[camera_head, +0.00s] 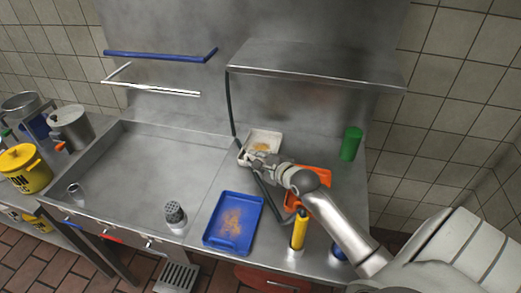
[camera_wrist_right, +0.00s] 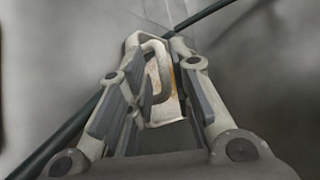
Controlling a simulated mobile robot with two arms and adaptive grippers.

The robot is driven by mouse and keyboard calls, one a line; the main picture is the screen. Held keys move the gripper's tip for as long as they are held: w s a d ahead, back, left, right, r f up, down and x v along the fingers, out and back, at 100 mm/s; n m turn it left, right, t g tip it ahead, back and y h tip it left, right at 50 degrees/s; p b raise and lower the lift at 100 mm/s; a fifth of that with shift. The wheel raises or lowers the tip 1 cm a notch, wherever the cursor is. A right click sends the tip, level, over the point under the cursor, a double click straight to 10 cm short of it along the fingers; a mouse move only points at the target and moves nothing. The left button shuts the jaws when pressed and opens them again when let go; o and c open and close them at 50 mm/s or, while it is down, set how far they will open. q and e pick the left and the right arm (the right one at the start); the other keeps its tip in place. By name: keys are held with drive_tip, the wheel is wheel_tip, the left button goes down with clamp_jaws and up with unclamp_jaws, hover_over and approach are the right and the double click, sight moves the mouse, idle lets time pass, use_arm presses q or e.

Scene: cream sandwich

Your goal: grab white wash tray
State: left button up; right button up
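The white wash tray (camera_head: 265,137) lies on the steel counter below the raised shelf, with brownish-yellow stains on its inside. My right gripper (camera_head: 254,159) is at the tray's near edge in the head view and hides part of it. In the right wrist view the tray (camera_wrist_right: 166,108), with its stained surface and a grey loop-shaped handle, shows between the two fingers of the gripper (camera_wrist_right: 158,45). The fingers are apart. I cannot tell whether they touch the tray. My left gripper is not in view.
A stained blue tray (camera_head: 232,222) lies nearer on the counter. An orange tray (camera_head: 318,177) is partly behind my right arm. A green cylinder (camera_head: 351,144) stands at the right, a yellow bottle (camera_head: 299,230) in front. A dark hose (camera_head: 229,105) hangs beside the shelf. A wide sink (camera_head: 150,170) lies left.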

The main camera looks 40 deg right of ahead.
drive_tip(key=x, duration=0.3)
drive_tip(key=shift+w+d, duration=0.1)
clamp_jaws()
